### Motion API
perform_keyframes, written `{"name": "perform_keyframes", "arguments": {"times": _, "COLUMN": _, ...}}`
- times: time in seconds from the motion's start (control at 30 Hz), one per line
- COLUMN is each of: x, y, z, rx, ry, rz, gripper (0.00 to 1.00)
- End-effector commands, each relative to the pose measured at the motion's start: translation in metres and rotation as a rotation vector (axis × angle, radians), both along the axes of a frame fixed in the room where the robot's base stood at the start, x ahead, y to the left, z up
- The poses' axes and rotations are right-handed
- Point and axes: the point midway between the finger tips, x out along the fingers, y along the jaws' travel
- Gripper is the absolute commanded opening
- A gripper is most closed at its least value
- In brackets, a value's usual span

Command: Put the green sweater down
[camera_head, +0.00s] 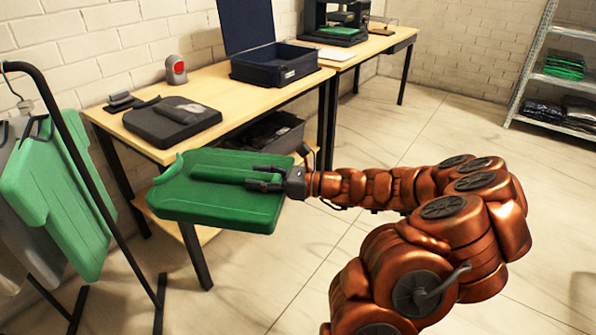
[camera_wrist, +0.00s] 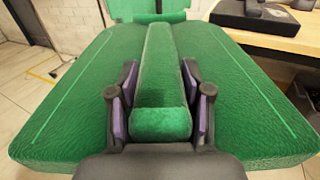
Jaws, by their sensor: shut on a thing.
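The green sweater (camera_head: 225,208) is a flat folded block in mid-air, in front of the near table's front edge in the head view. My gripper (camera_head: 262,180) reaches it from the right and is shut on a raised ridge along its middle. In the wrist view the sweater (camera_wrist: 70,110) fills most of the picture, and the fingers of my gripper (camera_wrist: 160,105) press the ridge from both sides. The sweater's underside is hidden.
The near wooden table (camera_head: 215,88) holds a dark folded garment (camera_head: 172,121), an open blue box (camera_head: 270,64) and a small device with a red face (camera_head: 176,69). A garment rack (camera_head: 75,150) with a green garment (camera_head: 55,190) stands left. Metal shelving (camera_head: 540,75) stands far right.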

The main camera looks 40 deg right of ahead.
Motion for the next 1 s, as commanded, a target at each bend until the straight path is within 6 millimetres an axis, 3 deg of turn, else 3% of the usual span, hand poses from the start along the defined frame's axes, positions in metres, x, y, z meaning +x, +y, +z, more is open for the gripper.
{"name": "perform_keyframes", "arguments": {"times": 0.1, "x": 0.018, "y": 0.03, "z": -0.003, "rx": 0.003, "ry": -0.002, "rz": 0.051, "gripper": 0.0}}
{"name": "perform_keyframes", "arguments": {"times": 0.5, "x": 0.07, "y": 0.11, "z": -0.015, "rx": 0.001, "ry": 0.001, "rz": 0.178, "gripper": 0.0}}
{"name": "perform_keyframes", "arguments": {"times": 0.63, "x": 0.082, "y": 0.127, "z": -0.017, "rx": 0.001, "ry": 0.001, "rz": 0.205, "gripper": 0.0}}
{"name": "perform_keyframes", "arguments": {"times": 1.0, "x": 0.097, "y": 0.149, "z": -0.019, "rx": 0.001, "ry": 0.0, "rz": 0.239, "gripper": 0.0}}
